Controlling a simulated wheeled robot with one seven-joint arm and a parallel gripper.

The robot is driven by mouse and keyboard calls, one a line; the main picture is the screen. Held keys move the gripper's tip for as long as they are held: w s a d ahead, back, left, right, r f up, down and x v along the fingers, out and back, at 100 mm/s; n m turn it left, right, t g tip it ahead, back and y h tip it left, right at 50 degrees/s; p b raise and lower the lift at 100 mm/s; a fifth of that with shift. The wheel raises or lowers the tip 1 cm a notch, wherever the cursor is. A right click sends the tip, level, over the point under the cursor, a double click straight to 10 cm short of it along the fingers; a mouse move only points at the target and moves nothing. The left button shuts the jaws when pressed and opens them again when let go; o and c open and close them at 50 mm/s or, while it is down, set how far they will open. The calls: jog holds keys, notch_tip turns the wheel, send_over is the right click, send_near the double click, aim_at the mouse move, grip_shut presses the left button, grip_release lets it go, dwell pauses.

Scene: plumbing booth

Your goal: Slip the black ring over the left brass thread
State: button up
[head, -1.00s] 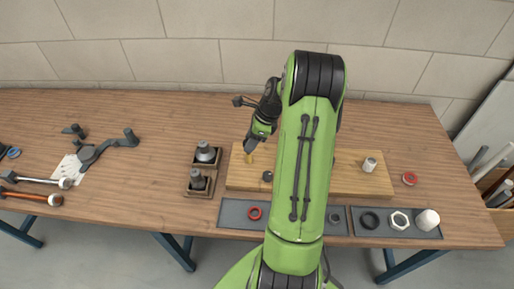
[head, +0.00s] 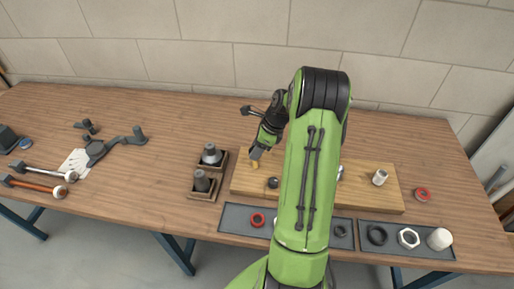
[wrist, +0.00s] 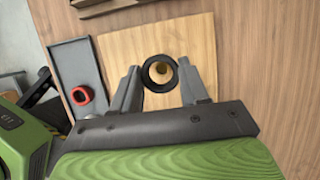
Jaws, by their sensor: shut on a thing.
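My gripper (wrist: 160,84) is shut on the black ring (wrist: 148,81), with one grey finger on each side of it in the wrist view. The left brass thread (wrist: 162,70) shows through the ring's opening; I cannot tell whether the ring is above it or around it. In the head view the brass thread (head: 255,164) stands near the left end of the wooden board (head: 330,197), and my gripper (head: 256,153) is right over it. The ring cannot be made out in the head view.
A grey tray (head: 236,218) with a red ring (head: 257,220) lies in front of the board. Two dark holders with grey fittings (head: 211,155) stand to its left. A white fitting (head: 380,177) stands on the board's right.

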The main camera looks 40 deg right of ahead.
jog(key=shift+f+b, duration=0.55)
jog(key=shift+f, duration=1.15)
jog(key=o, duration=1.6)
notch_tip(320, 180, up, 5)
jog(key=p, duration=0.5)
jog(key=shift+r, duration=0.15)
